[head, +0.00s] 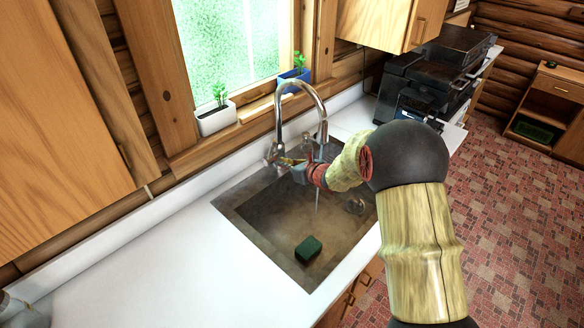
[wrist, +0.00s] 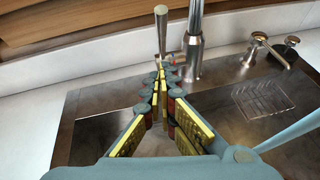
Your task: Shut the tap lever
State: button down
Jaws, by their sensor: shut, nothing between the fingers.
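The tap (head: 321,97) is a chrome gooseneck at the back of the sink, and its post (wrist: 194,45) shows in the wrist view. A thin stream of water (head: 317,200) falls from its spout. In the wrist view an upright metal lever (wrist: 161,30) stands just left of the post. My gripper (wrist: 165,74) is shut and empty, with its fingertips right in front of the lever's lower part, which they hide. I cannot tell whether they touch it. In the head view my gripper (head: 283,161) is over the back left of the sink, beside the tap's base.
The metal sink (head: 240,222) is set in a white counter (head: 150,262). A dark green sponge (head: 308,249) lies in the basin. A second metal handle (wrist: 262,42) stands right of the post. Potted plants (head: 215,118) (head: 292,78) stand on the sill.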

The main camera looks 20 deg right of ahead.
aim_at(270, 151)
jog(key=shift+w+a+r, duration=0.2)
jog(key=shift+w, duration=0.5)
jog(key=shift+w+a+r, duration=0.15)
jog(key=shift+w+a, duration=0.1)
jog(key=shift+w, duration=0.4)
jog(key=shift+w+a+r, duration=0.2)
jog(key=shift+w, duration=0.5)
jog(key=shift+r+p, duration=0.1)
jog(key=shift+p, duration=0.2)
jog(key=p, duration=0.1)
jog(key=r+g+p, duration=0.1)
jog(key=p, duration=0.1)
jog(key=shift+w+a, duration=0.25)
jog(key=shift+w, duration=0.15)
jog(key=w+p, duration=0.1)
jog(key=p, duration=0.2)
jog(key=w+a+r+g+h+p, duration=0.1)
jog(key=p, duration=0.2)
jog(key=shift+w+a+r+g+p, duration=0.1)
jog(key=shift+w+a+g+p, duration=0.05)
jog(key=shift+w+g+p, duration=0.15)
jog(key=shift+s, duration=0.15)
